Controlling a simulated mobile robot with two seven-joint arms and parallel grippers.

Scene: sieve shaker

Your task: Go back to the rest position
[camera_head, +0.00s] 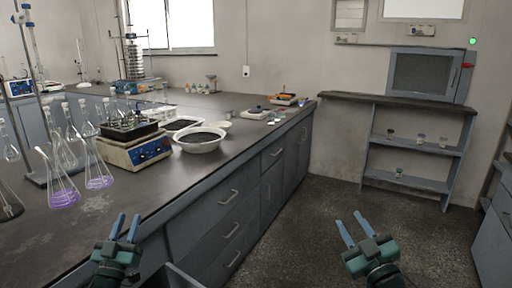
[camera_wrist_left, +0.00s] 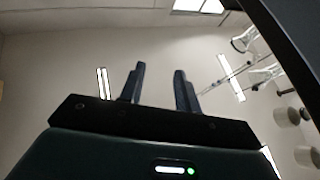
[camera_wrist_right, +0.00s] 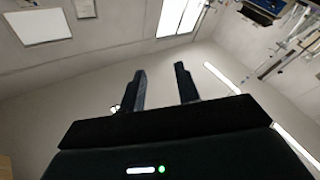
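My left gripper (camera_head: 125,228) is at the lower left of the head view, in front of the bench's drawer side. Its two blue fingers point up and stand apart with nothing between them. The left wrist view shows the same fingers (camera_wrist_left: 158,88) open and empty against the wall. My right gripper (camera_head: 352,230) is at the lower right of the head view, over the floor. Its fingers are spread and empty, also in the right wrist view (camera_wrist_right: 160,90). The sieve shaker with its stacked sieves (camera_head: 134,62) stands far back on the bench, clear of both grippers.
The dark bench (camera_head: 110,215) runs along the left, its edge near my left gripper. On it are flasks with purple liquid (camera_head: 64,196), a hotplate-like device (camera_head: 140,152) and a white bowl (camera_head: 200,145). A shelf (camera_head: 412,150) stands at the back. The floor (camera_head: 310,220) between is clear.

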